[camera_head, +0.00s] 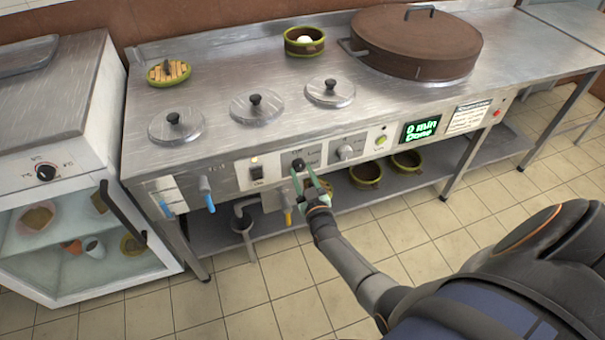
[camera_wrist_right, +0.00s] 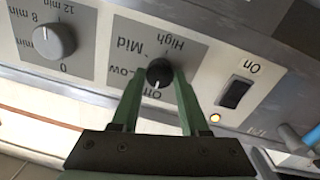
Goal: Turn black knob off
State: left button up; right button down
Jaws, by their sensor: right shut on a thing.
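The black knob (camera_head: 299,165) sits on the front panel of the steel cooking counter, on a grey plate. In the right wrist view the black knob (camera_wrist_right: 159,73) has the labels Low, Mid and High around it and a partly hidden label by its white mark. The mark points toward that partly hidden label. My right gripper (camera_head: 309,178) reaches up to the panel. In the wrist view its two green fingers (camera_wrist_right: 158,85) are shut on the black knob, one on each side. My left gripper is not in view.
A grey timer knob (camera_wrist_right: 54,41) is on the other side. A green display (camera_head: 420,130) reads "0 min Done". Lidded wells and a large brown lid (camera_head: 416,42) are on top.

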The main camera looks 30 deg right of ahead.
jog(key=shift+c, duration=2.1)
grip_release()
jog(key=shift+s, duration=0.2)
pick_arm(q)
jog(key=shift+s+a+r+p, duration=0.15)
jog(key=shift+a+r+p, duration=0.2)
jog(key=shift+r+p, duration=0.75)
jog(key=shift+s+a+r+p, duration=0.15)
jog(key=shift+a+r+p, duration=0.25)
jog(key=shift+p, duration=1.2)
pick_arm(e)
jog(key=v, duration=1.2)
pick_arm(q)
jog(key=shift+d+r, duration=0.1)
pick_arm(e)
jog(key=shift+a, duration=0.1)
